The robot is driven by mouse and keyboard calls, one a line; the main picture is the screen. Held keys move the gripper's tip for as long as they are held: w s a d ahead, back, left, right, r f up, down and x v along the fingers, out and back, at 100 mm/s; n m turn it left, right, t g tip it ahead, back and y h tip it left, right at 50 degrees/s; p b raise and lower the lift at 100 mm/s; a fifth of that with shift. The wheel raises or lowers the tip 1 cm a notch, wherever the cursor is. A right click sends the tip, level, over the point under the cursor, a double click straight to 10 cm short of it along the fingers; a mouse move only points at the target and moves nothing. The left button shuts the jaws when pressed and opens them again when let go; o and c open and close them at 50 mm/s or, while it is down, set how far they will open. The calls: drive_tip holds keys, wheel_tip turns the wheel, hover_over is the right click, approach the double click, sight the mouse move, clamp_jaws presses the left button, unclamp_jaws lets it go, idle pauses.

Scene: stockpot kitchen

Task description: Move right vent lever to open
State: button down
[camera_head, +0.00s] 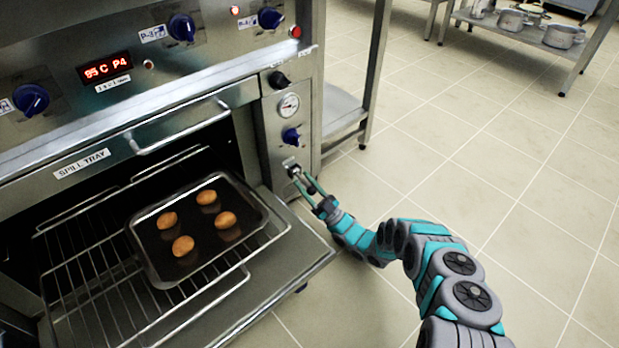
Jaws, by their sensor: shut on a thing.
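The right vent lever (294,170) is a small metal lever low on the narrow control panel, to the right of the oven opening. My gripper (302,180) reaches it from the lower right, with its two green-sided fingers shut on the lever. The fingers hide part of the lever, so I cannot tell its exact angle. The oven (262,185) is steel and stands at the left.
The oven door (290,268) is folded down. A dark tray (158,262) with several brown rolls rests on a wire rack (75,262) pulled out over it. A blue knob (291,136) and gauge (289,105) sit above the lever.

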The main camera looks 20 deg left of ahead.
drive_tip(key=shift+f, duration=0.15)
idle(0.4)
drive_tip(key=c, duration=0.5)
unclamp_jaws()
drive_tip(key=shift+d+f+b, duration=0.25)
drive_tip(key=shift+f+b, duration=0.15)
drive_tip(key=shift+s+d, duration=0.1)
drive_tip(key=shift+d, duration=0.25)
drive_tip(key=s+d, duration=0.1)
drive_tip(key=d, duration=0.2)
drive_tip(key=s+d, duration=0.1)
drive_tip(key=d, duration=0.3)
drive_tip(key=s+d, duration=0.1)
drive_tip(key=d, duration=0.3)
drive_tip(key=shift+s, duration=0.4)
drive_tip(key=shift+w, duration=0.1)
